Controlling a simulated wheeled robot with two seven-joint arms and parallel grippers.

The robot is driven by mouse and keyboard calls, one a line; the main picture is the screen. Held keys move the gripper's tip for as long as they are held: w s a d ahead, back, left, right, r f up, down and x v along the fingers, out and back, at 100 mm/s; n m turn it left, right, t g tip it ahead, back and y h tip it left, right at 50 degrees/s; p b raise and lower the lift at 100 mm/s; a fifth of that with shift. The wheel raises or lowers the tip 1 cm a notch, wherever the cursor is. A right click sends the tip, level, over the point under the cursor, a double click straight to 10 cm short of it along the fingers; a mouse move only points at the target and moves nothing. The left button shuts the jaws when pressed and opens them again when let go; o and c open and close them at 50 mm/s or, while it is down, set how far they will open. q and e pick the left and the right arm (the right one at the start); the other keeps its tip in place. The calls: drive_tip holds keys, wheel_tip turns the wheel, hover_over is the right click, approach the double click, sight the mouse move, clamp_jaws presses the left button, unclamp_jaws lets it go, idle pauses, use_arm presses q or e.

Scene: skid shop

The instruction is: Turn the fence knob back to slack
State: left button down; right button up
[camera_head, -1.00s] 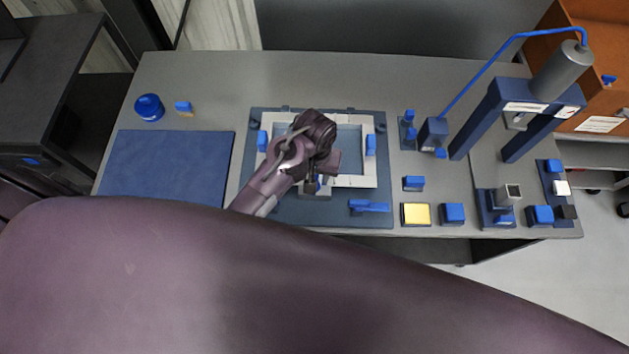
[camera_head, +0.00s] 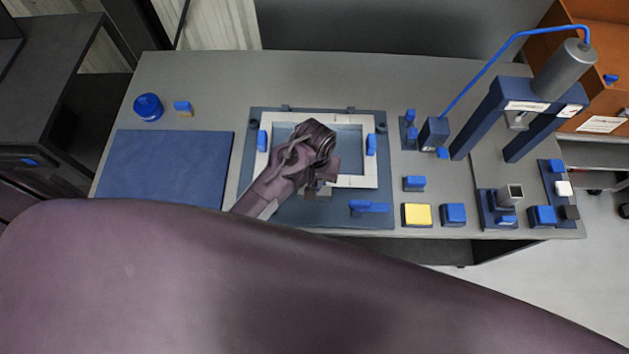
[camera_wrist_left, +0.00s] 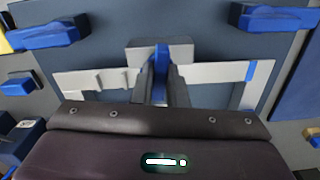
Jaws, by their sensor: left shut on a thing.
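The fence knob, a narrow blue piece (camera_wrist_left: 161,62), stands on a light grey block (camera_wrist_left: 183,52) in the left wrist view. My left gripper (camera_wrist_left: 163,85) is shut on it, with one dark finger on each side. In the head view my left gripper (camera_head: 320,186) is over the front side of a pale rectangular frame (camera_head: 355,181) on a blue-grey plate (camera_head: 290,214). My wrist hides the knob there. My right gripper is not in view.
A blue lever (camera_head: 368,207) is right of the gripper. Blue blocks stand on the frame's left (camera_head: 262,141) and right (camera_head: 370,144) sides. A yellow block (camera_head: 416,215) and a tall press (camera_head: 478,122) are further right. A bare blue mat (camera_head: 165,165) lies left.

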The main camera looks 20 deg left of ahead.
use_arm(q)
drive_tip(key=shift+r+n+p, duration=0.15)
drive_tip(key=shift+n+p, duration=0.25)
drive_tip(key=shift+p, duration=0.15)
drive_tip(key=shift+n, duration=1.9)
drive_tip(key=c, duration=2.2)
unclamp_jaws()
drive_tip(key=shift+n, duration=0.8)
drive_tip(key=c, duration=2.1)
unclamp_jaws()
drive_tip(key=n, duration=0.3)
drive_tip(key=shift+a, duration=0.1)
